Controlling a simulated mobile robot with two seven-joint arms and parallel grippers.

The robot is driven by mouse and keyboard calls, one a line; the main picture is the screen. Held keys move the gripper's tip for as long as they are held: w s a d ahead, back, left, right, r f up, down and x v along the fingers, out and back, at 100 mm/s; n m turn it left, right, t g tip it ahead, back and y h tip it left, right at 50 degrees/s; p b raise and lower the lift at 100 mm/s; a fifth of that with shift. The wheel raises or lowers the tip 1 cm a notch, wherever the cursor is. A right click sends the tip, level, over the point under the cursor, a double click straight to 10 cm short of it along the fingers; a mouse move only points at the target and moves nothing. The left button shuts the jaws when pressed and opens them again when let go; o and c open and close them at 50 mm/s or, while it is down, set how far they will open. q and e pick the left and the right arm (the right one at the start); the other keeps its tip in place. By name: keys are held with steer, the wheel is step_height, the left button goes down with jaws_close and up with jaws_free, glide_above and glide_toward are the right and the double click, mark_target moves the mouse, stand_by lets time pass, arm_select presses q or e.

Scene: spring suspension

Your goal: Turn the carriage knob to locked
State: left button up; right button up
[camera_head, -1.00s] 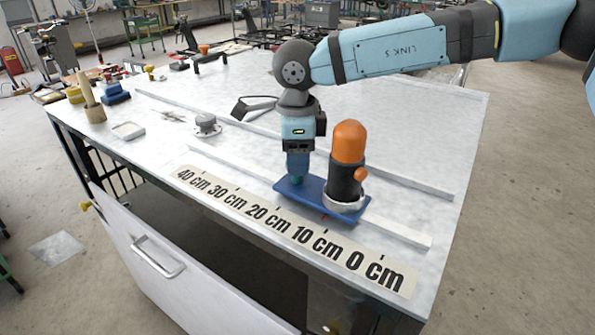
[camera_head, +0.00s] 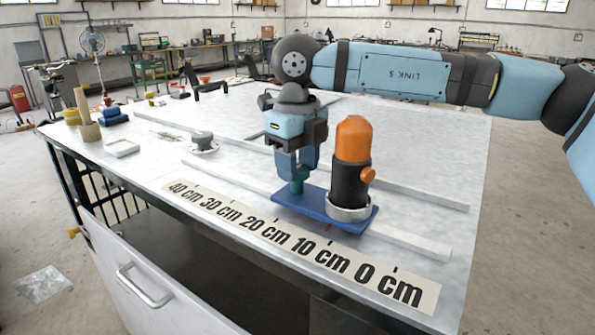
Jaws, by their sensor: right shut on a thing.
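The carriage is a blue plate (camera_head: 318,212) on the table, close behind the scale strip and near its 10 cm and 0 cm marks. A black cylinder with an orange cap (camera_head: 353,160) stands upright on its right part, in a pale ring. A small green knob (camera_head: 296,187) stands on its left part. My right gripper (camera_head: 298,172) points down and is shut on the knob, its fingers hiding the knob's upper part. A small red mark (camera_head: 328,227) shows at the plate's front edge. My left gripper is out of view.
A scale strip (camera_head: 300,246) runs along the table front, and low pale rails (camera_head: 410,238) cross the table. A grey round knobbed piece (camera_head: 203,142), a white tray (camera_head: 122,148) and a wooden peg (camera_head: 86,115) stand to the left. The back of the table is mostly clear.

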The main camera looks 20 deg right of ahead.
steer(key=shift+m, duration=0.4)
steer(key=o, duration=0.9)
step_height(320, 180, up, 14)
steer(key=shift+f, duration=0.1)
stand_by(0.5)
